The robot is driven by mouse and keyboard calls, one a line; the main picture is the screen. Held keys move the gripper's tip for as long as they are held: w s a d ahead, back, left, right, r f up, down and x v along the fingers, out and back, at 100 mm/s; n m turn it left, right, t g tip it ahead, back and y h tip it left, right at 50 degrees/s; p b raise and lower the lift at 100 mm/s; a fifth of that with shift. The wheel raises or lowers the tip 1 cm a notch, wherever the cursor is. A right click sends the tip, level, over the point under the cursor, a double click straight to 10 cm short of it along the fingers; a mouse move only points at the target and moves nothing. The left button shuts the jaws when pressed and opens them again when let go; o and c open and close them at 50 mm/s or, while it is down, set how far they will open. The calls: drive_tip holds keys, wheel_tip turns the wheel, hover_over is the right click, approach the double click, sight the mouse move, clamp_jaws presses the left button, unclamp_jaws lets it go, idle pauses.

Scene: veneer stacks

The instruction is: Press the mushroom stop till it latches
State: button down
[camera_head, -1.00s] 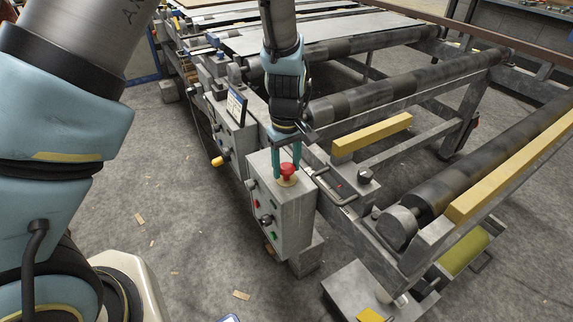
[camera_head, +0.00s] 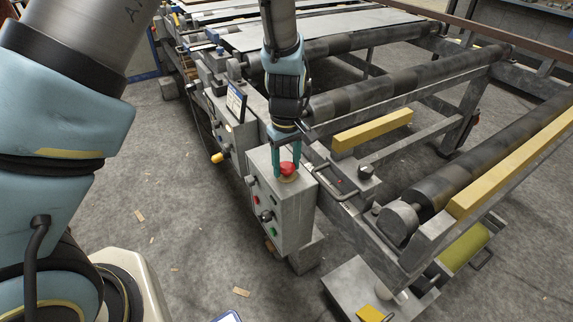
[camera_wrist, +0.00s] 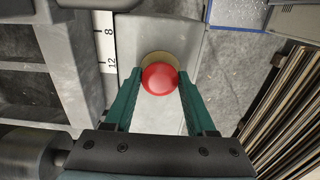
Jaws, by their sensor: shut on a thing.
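The red mushroom stop (camera_head: 287,169) sits on top of a grey control box (camera_head: 296,212), on a yellowish round plate. In the wrist view the red cap (camera_wrist: 159,79) lies between the fingertips of my gripper (camera_wrist: 158,82), with the yellowish plate (camera_wrist: 155,58) showing behind it. My gripper (camera_head: 286,165) points down, its teal fingers on either side of the cap and shut on it. The cap's underside and stem are hidden, so I cannot tell how far it is pushed in.
The box front has several small buttons, among them a green one (camera_head: 275,232). A metal handle (camera_head: 336,186) and roller frame with a yellow bar (camera_head: 372,131) stand close on the right. Grey floor (camera_head: 190,240) lies open at left.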

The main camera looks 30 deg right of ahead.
drive_tip(key=shift+c, duration=1)
unclamp_jaws()
drive_tip(key=shift+r, duration=0.1)
wheel_tip(320, 180, up, 7)
drive_tip(key=p, duration=0.6)
